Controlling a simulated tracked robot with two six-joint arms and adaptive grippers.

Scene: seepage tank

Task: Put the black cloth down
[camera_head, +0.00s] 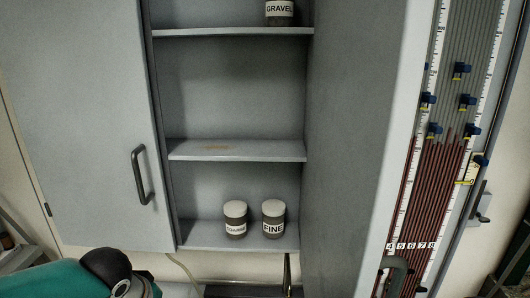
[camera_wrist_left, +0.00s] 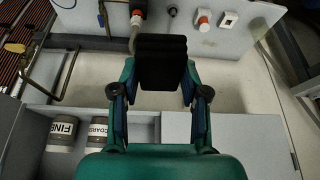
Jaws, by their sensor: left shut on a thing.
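The black cloth (camera_wrist_left: 161,62) shows in the left wrist view as a dark folded block between the fingertips of my left gripper (camera_wrist_left: 160,82). The gripper is shut on it. The cloth hangs clear of the cabinet shelves, in front of a pale panel; I cannot tell whether it touches anything. In the head view the cloth and the gripper are out of sight; only a teal and black part of my arm shows at the bottom left. My right gripper is in neither view.
The grey cabinet stands open. The bottom shelf holds the coarse jar (camera_head: 235,219) and the fine jar (camera_head: 273,218). The gravel jar (camera_head: 279,12) is above. A manometer board (camera_head: 440,170) stands right.

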